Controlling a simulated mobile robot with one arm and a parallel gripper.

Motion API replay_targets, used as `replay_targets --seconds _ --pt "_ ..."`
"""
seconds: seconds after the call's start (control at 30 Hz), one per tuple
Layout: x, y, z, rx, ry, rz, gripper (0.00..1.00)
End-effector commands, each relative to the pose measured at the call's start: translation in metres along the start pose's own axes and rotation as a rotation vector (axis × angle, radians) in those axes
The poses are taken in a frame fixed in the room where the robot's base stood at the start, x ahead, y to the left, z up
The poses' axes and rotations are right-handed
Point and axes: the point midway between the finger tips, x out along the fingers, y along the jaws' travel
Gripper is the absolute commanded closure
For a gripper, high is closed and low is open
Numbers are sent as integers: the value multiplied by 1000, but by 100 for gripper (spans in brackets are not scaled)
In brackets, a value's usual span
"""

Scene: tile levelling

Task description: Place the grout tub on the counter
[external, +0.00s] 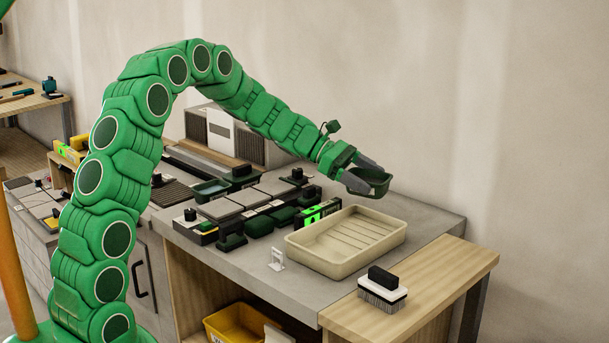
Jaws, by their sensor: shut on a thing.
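My gripper (371,177) is at the end of the green arm, above the counter and over the back right of the beige tray. It is shut on a small dark green tub (376,184), which looks like the grout tub. The tub is held up in the air, clear of the tray's rim. The grey counter (305,287) lies below, with bare surface at its front edge and right rear corner. Part of the tub is hidden by the gripper's fingers.
The beige ribbed tray (374,252) takes up the counter's right part. Dark green blocks (259,227), a green-lit level (318,211) and grey tiles (221,208) crowd its left. A small white clip (277,259) stands in front. A brush (382,291) sits on the wooden ledge (455,272).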

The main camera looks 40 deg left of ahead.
Motion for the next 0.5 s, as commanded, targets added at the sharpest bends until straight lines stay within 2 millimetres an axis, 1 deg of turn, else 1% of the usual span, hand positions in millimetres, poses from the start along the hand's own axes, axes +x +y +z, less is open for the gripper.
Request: replay_targets --seconds 0.03,0.2,0.37,0.5 --pt "-16 7 -5 -15 4 37 63" --pt "-62 23 -25 -62 21 154 63" --pt "-108 35 -47 -112 37 271 63" --pt "-150 42 -68 -155 52 374 63"
